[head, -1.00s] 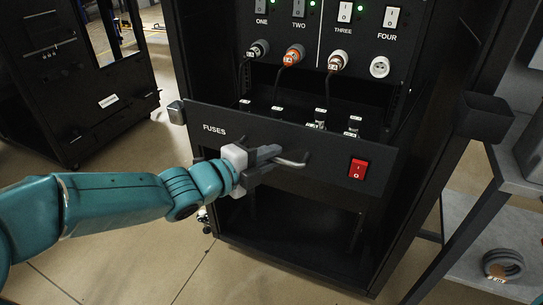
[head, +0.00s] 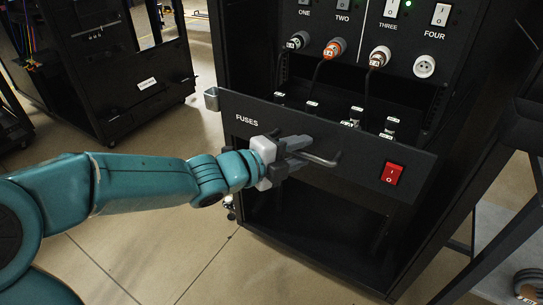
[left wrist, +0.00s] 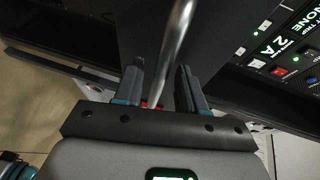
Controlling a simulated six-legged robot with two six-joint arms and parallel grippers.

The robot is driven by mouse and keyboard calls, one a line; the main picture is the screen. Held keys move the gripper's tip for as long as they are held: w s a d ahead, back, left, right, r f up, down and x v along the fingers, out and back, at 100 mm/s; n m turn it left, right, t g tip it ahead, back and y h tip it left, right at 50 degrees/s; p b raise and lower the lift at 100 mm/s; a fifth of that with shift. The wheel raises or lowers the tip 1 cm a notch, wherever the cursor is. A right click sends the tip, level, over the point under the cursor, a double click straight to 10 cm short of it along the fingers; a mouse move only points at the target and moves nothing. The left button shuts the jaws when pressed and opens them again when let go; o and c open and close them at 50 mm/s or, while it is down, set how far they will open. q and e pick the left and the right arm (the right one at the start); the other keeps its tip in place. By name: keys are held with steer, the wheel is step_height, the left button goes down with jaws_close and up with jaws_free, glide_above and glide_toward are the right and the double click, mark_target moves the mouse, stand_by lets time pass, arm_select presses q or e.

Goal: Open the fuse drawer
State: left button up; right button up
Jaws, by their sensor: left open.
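The fuse drawer (head: 300,128) is a black panel marked FUSES with a red switch (head: 392,173) at its right. It stands out from the rack, and several labelled fuse plugs (head: 352,118) show behind its top edge. Its bar handle (head: 322,160) crosses the middle of the front. My left gripper (head: 292,153) is at the handle's left part. In the left wrist view the metal handle (left wrist: 179,35) runs between the two open fingers of the left gripper (left wrist: 165,85). Contact cannot be told. My right gripper is out of view.
Above the drawer, a rack panel (head: 385,55) has numbered switches and sockets, with cables hanging from plugs into the drawer area. The rack's lower bay (head: 330,235) looks empty. Another black cabinet (head: 120,85) stands at left. A grey shelf (head: 490,250) stands at right.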

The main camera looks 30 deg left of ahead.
arm_select(q)
steer(key=p+v, duration=0.3)
steer(key=v, duration=1.2)
steer(key=shift+s+r, duration=0.15)
steer(key=shift+s, duration=0.1)
